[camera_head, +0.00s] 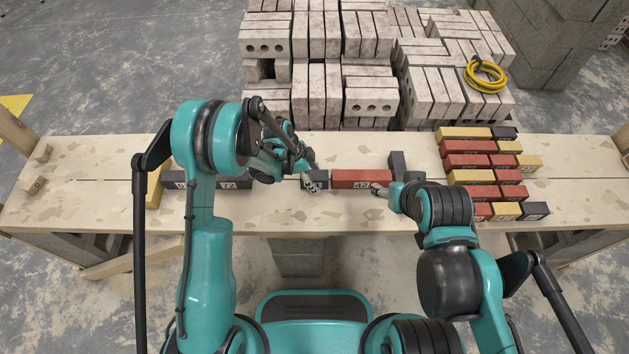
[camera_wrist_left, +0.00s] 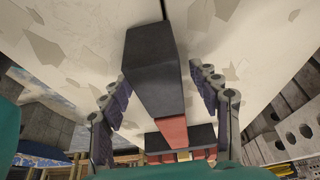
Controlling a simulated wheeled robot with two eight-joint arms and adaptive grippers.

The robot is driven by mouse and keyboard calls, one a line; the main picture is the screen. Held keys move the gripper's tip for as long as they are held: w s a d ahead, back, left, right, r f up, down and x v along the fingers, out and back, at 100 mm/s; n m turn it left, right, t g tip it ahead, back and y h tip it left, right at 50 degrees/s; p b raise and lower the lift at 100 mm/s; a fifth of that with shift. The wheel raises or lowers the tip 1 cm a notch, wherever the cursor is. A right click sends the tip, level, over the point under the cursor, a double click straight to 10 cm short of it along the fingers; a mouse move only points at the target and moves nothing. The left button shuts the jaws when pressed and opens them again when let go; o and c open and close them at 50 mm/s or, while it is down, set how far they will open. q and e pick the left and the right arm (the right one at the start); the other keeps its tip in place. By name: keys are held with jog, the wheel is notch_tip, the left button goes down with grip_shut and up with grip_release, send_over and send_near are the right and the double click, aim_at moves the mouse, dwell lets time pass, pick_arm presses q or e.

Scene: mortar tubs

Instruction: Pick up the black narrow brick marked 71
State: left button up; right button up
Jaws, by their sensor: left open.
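A short black brick (camera_head: 318,178) lies on the wooden bench top at the left end of a red brick marked 42 (camera_head: 362,178). I cannot clearly read the number on the black brick. My left gripper (camera_head: 308,174) is at this black brick, with a finger on its near side. In the left wrist view the black brick (camera_wrist_left: 152,75) lies between the two spread fingers, with a gap on each side. The gripper is open and not holding it. My right gripper (camera_head: 378,191) is at the near right end of the red brick; its jaws are mostly hidden.
More black bricks (camera_head: 235,181) and a yellow brick (camera_head: 154,188) lie to the left, partly behind my left arm. A dark brick (camera_head: 397,164) stands right of the red one. Rows of coloured bricks (camera_head: 465,161) fill the bench's right side. Grey blocks (camera_head: 317,93) are stacked behind.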

pick_arm(q)
grip_shut()
jog(key=shift+r, duration=0.1)
jog(key=shift+r, duration=0.1)
